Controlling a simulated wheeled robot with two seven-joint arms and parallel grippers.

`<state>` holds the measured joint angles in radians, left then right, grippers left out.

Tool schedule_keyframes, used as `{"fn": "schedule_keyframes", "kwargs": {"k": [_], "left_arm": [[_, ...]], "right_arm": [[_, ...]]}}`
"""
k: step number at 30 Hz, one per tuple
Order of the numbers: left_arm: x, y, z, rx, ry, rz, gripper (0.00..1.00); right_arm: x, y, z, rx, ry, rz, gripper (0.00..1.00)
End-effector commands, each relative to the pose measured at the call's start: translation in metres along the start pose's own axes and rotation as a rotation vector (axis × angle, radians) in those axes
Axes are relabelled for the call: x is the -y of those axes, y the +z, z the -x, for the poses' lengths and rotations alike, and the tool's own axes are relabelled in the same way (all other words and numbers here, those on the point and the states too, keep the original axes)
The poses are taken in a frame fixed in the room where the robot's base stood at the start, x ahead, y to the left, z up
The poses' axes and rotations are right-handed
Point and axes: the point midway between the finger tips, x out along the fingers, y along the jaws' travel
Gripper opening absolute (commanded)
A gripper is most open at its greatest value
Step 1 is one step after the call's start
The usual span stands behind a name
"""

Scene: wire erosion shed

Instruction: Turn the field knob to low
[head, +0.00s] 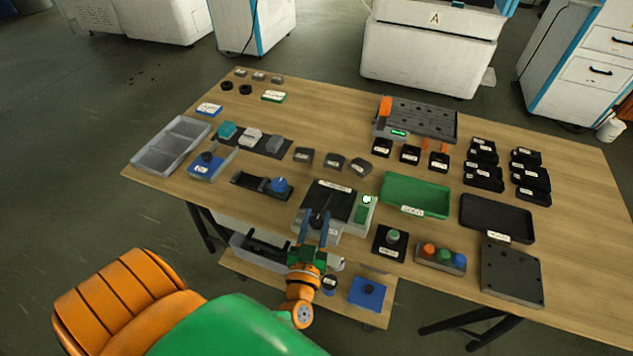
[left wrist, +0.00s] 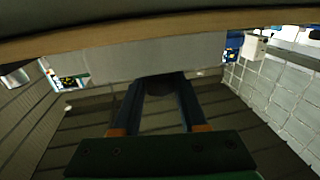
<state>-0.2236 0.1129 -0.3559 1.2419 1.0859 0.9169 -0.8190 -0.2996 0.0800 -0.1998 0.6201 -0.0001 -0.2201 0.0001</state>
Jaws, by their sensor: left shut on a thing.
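A grey box with a black top panel (head: 335,199) stands at the table's front edge, left of the middle. A dark round knob (left wrist: 160,87) shows between the fingertips in the left wrist view. My left gripper (head: 317,220) reaches over the front of the box with its blue fingers on the knob; the fingers also show in the left wrist view (left wrist: 158,92). It is shut on the knob. The fingers hide much of the knob, and its pointer and scale marks cannot be read. My right gripper is not in view.
A green-lit module (head: 364,208) adjoins the box's right side. A black plate with a green button (head: 392,237) stands to the right, and a blue-knobbed slider unit (head: 278,186) to the left. A green tray (head: 415,196) lies behind. A lower shelf (head: 240,262) juts out below the table edge.

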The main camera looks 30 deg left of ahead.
Motion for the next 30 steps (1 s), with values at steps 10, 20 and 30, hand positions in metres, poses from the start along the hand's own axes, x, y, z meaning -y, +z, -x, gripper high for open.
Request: {"fn": "schedule_keyframes", "kwargs": {"k": [10,20,30], "left_arm": [[-0.0004,-0.0001,-0.0006,-0.003,-0.192,0.003,0.0],[-0.0001,-0.0013,-0.0011,-0.005,-0.254,0.003,0.0],[0.0,-0.0024,-0.0015,-0.008,-0.258,0.003,0.0]], "right_arm": [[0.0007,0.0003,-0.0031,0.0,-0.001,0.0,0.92],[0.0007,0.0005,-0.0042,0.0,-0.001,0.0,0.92],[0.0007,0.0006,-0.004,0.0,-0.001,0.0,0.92]]}}
